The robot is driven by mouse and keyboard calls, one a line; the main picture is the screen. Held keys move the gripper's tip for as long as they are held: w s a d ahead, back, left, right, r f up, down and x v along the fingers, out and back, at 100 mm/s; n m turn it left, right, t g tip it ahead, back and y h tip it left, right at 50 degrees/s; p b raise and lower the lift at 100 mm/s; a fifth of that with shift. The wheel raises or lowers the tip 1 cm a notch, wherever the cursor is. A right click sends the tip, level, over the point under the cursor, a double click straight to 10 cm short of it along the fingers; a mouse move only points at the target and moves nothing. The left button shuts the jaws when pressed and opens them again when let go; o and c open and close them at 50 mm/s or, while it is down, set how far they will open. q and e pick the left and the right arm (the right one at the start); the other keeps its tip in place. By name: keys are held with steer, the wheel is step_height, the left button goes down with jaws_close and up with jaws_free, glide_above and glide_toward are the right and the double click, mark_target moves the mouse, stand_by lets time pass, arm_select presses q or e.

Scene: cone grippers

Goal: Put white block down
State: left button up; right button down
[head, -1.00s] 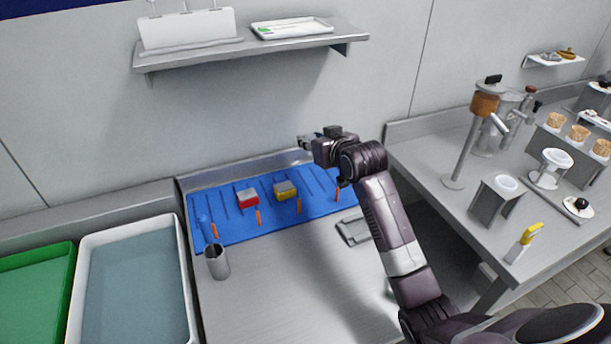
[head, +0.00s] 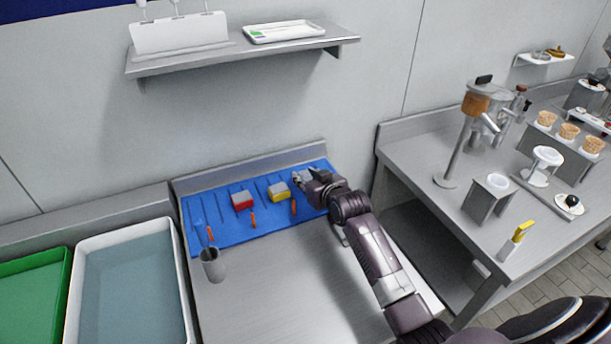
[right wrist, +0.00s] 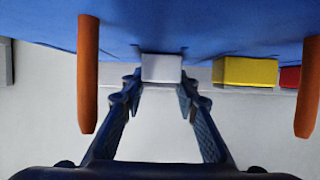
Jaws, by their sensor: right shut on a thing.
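The white block (right wrist: 161,68) shows in the right wrist view between the fingertips of my right gripper (right wrist: 161,88), which is shut on it. In that view the block is at the edge of the blue mat (right wrist: 200,25); I cannot tell whether it touches the mat. In the head view my right gripper (head: 303,179) is low over the right part of the mat (head: 225,233), and the block is hard to make out. The yellow block (head: 279,192) and red block (head: 242,200) sit on the mat to its left. My left gripper is out of view.
Orange pegs (right wrist: 88,75) stand at the mat's near side. A grey cup (head: 212,265) stands at the mat's front left. A white tub (head: 130,290) and green tub (head: 35,295) are further left. The steel counter in front is mostly clear.

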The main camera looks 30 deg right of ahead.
steer(key=c, duration=1.5)
jaws_free()
steer(key=shift+f, duration=0.1)
steer(key=shift+r, duration=0.25)
steer(key=shift+s, duration=0.3)
steer(key=v, duration=1.1)
steer(key=shift+s+b, duration=0.2)
steer(key=shift+b, duration=0.15)
steer(key=shift+r, duration=0.1)
